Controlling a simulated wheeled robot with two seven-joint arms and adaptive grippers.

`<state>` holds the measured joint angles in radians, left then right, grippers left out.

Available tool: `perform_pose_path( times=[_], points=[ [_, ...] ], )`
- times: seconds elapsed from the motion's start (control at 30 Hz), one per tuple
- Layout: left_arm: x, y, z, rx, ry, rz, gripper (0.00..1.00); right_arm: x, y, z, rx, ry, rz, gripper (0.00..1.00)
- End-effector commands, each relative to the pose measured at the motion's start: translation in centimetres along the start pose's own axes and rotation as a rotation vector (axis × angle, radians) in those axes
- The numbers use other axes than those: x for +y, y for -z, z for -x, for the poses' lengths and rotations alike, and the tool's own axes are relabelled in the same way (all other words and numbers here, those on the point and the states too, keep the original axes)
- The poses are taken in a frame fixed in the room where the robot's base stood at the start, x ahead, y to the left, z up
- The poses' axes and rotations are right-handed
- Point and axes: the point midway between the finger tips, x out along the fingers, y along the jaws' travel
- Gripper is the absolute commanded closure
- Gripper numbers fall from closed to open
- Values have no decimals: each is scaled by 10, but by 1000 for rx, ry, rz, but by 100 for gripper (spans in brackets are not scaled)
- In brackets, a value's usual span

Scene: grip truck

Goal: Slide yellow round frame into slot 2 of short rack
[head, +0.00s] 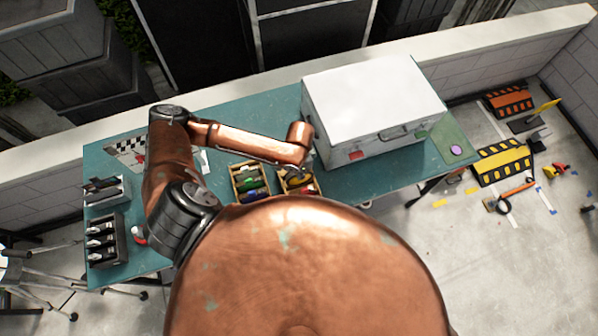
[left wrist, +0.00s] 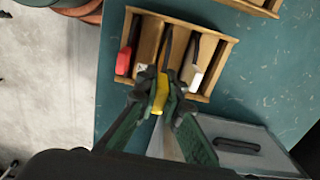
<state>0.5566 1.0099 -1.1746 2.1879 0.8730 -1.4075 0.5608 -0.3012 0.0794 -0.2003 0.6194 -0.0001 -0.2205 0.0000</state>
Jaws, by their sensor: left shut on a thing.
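My left gripper (left wrist: 159,88) is shut on a yellow piece (left wrist: 160,97), which I take to be the yellow round frame; the fingers hide much of it. It is at the near edge of a wooden rack (left wrist: 178,13) with several slots. I cannot tell whether the piece is inside a slot or above it. A red-ended piece (left wrist: 123,62) stands in the rack's left slot and a white-ended one (left wrist: 196,79) on the right. In the head view the left gripper (head: 301,174) is small, over the right wooden rack (head: 318,185). My right gripper is not in view.
Another wooden rack (head: 234,177) with green and blue pieces stands to the left. A large white case (head: 370,95) stands close to the right. Grey racks (head: 122,250) are at the table's left end. The teal table (head: 240,120) has free room behind the arm.

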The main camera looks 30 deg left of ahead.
Motion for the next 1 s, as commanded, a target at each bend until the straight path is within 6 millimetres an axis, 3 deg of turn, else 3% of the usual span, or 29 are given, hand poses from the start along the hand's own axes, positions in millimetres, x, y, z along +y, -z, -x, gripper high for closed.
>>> perform_pose_path(
  times=[1.0],
  points=[
    [0,0,-12,0,0,0,100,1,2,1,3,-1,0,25]
  ],
)
